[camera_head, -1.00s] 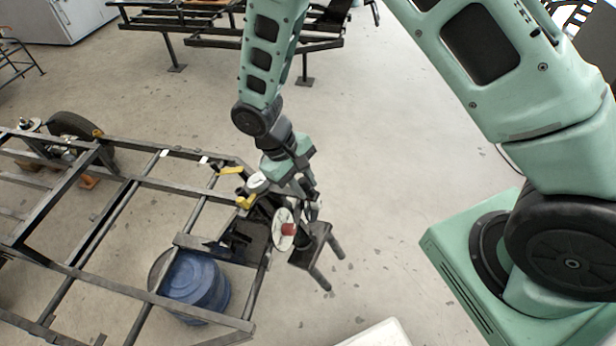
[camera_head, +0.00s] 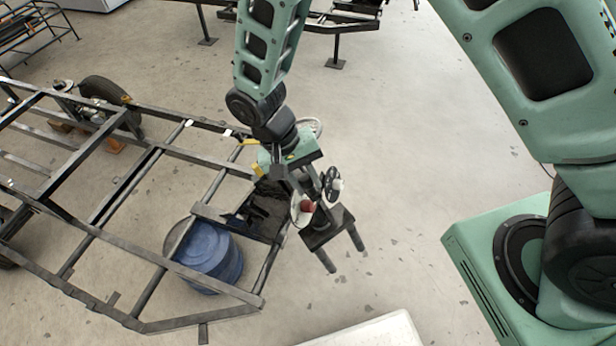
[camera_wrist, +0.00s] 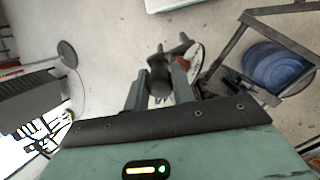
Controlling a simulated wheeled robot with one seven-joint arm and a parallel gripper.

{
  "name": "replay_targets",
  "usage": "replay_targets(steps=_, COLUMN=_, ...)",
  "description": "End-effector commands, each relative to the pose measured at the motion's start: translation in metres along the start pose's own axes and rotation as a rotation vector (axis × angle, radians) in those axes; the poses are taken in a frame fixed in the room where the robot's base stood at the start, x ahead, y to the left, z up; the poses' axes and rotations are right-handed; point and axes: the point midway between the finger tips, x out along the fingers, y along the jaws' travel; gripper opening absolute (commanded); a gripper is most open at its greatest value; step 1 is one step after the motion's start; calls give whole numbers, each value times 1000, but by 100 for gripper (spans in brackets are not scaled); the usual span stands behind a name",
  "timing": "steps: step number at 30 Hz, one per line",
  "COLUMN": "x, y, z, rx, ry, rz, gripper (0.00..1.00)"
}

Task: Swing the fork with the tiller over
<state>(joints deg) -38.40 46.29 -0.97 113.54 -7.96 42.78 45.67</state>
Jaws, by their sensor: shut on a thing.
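The fork (camera_head: 328,228) is a dark block with two prongs pointing down and right in the head view. It sits off the right side of the trailer frame, beside a pale disc with a red hub (camera_head: 303,208). In the wrist view, one prong (camera_wrist: 184,43) shows beyond the fingers. My gripper (camera_head: 314,188) is above and left of the fork in the head view. In the wrist view its two fingers (camera_wrist: 158,92) are closed around a dark rounded grip (camera_wrist: 158,73), apparently the tiller's end. The rest of the tiller is mostly hidden by my gripper.
The dark trailer frame (camera_head: 172,268) fills the left, with a blue drum (camera_head: 208,258) inside its near corner. A spoked wheel (camera_head: 333,184) is close by my gripper's right side. A pale slab (camera_head: 375,333) lies at the bottom.

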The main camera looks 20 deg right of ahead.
Motion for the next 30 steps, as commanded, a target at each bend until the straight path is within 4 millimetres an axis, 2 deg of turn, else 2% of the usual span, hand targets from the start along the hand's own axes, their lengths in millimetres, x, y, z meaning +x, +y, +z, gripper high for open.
replay_targets(steps=7, x=-2, y=0, z=-1, rx=0, ry=4, rz=-3, gripper=0)
replay_targets(steps=8, x=-2, y=0, z=-1, rx=0, ry=4, rz=-3, gripper=33)
replay_targets(steps=9, x=-2, y=0, z=-1, rx=0, ry=4, rz=-3, gripper=44)
replay_targets(steps=10, x=-2, y=0, z=-1, rx=0, ry=3, rz=-3, gripper=46)
replay_targets(steps=18, x=-2, y=0, z=-1, rx=-1, ry=2, rz=-1, gripper=46)
replay_targets(steps=22, x=-9, y=-1, z=-1, rx=-1, ry=3, rz=-2, gripper=46)
replay_targets(steps=26, x=-30, y=-1, z=-2, rx=-1, ry=6, rz=-4, gripper=46)
replay_targets(steps=30, x=-62, y=-2, z=-2, rx=-2, ry=7, rz=-6, gripper=46)
